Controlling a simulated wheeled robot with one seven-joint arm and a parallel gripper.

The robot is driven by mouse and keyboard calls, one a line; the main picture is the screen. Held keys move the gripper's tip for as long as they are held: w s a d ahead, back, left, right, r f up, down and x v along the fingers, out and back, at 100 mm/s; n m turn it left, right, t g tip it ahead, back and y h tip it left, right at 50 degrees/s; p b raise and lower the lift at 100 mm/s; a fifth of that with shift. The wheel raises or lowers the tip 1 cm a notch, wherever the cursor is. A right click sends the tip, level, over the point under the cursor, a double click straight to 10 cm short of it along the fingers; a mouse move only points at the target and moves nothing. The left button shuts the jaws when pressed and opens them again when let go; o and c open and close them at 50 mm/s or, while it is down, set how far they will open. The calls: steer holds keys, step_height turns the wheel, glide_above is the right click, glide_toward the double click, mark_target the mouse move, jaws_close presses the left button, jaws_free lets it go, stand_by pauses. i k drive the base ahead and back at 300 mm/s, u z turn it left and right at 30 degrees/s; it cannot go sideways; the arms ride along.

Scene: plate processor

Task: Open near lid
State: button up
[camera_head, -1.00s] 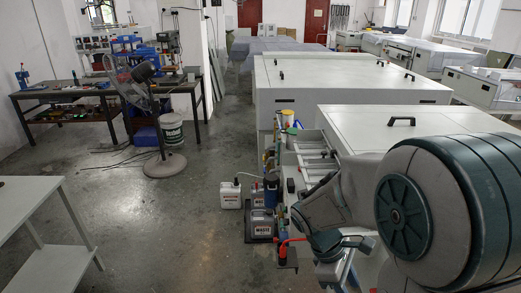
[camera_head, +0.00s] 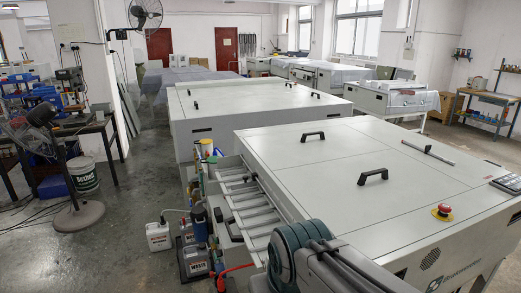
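The near plate processor is a large white machine with flat top panels. Its near lid (camera_head: 345,205) lies flat and shut, with a black bar handle (camera_head: 373,177) on it. Across a seam is the farther top panel (camera_head: 285,148), also flat, with its own black handle (camera_head: 312,136). Part of my arm, dark green and grey, stands in front of the machine's near left corner and hides some of it. My gripper is out of view, so its fingers cannot be seen.
A red emergency button (camera_head: 442,211) and a control panel (camera_head: 507,184) sit on the machine's right side. A rack of rollers (camera_head: 250,205) runs along its left side. White and dark waste containers (camera_head: 195,262) stand on the floor there. Open floor lies further left.

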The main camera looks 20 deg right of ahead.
mark_target(350, 194)
steer(key=z, duration=1.85)
steer(key=k, duration=0.7)
steer(key=z, duration=0.9)
steer(key=k, duration=0.6)
steer(key=z, duration=0.45)
steer(key=i, duration=1.35)
steer(key=u, duration=0.65)
steer(key=i, duration=1.45)
steer(key=u, duration=1.75)
steer(key=i, duration=0.9)
steer(key=u, duration=0.9)
